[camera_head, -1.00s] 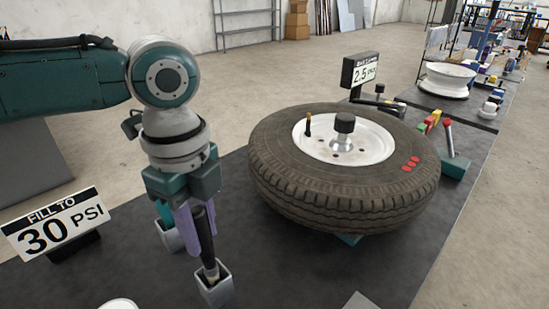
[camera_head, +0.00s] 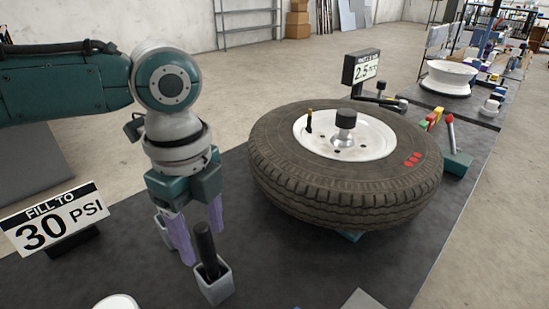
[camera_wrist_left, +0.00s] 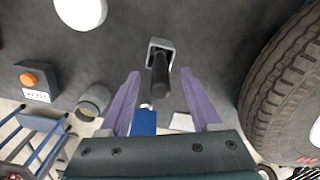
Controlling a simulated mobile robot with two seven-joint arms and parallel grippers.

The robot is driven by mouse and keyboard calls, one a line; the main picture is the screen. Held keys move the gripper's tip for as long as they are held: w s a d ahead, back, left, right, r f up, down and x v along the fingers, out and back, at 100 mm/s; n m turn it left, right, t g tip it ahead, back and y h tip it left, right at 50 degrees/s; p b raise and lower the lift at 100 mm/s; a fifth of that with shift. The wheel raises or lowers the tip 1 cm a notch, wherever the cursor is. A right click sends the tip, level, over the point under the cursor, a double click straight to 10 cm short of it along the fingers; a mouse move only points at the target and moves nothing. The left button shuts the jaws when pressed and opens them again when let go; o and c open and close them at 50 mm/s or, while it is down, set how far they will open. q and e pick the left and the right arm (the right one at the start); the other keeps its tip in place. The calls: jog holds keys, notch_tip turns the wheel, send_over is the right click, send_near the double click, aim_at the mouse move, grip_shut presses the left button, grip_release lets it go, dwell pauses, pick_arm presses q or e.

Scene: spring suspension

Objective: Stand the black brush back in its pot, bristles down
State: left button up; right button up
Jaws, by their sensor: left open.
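The black brush (camera_head: 205,243) stands in a square grey pot (camera_head: 217,291), leaning slightly, handle up; its bristles are hidden inside. My left gripper (camera_head: 201,246) has purple fingers, spread apart behind and beside the handle. In the left wrist view the black handle (camera_wrist_left: 160,75) rises from the pot (camera_wrist_left: 163,43) and lies between the open fingertips (camera_wrist_left: 159,72), with a gap on each side. My right gripper is in neither view.
A tire on a white rim (camera_head: 345,170) lies just right of the gripper. A "30 PSI" sign (camera_head: 55,222) stands at left. A second grey container (camera_wrist_left: 95,99) is close by. A white round thing (camera_head: 117,302) is at the front edge of the picture. Bare mat lies between pot and tire.

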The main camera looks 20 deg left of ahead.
pick_arm(q)
notch_tip(320, 180, up, 10)
dwell(0.5)
dwell(0.7)
jog(key=s+d+f+n+t+h, duration=0.25)
jog(key=s+d+f+n, duration=0.3)
jog(key=s+d, duration=0.4)
jog(key=s+a+n+t+y+p, duration=0.1)
jog(key=s+a+n+y, duration=0.1)
jog(key=s+a+n, duration=0.65)
notch_tip(320, 180, up, 37)
jog(key=w+d+n+p, duration=0.1)
jog(key=d+n+p, duration=0.1)
jog(key=p, duration=3.6)
jog(key=shift+w+d+r+n, duration=0.15)
jog(key=shift+w+n, duration=0.25)
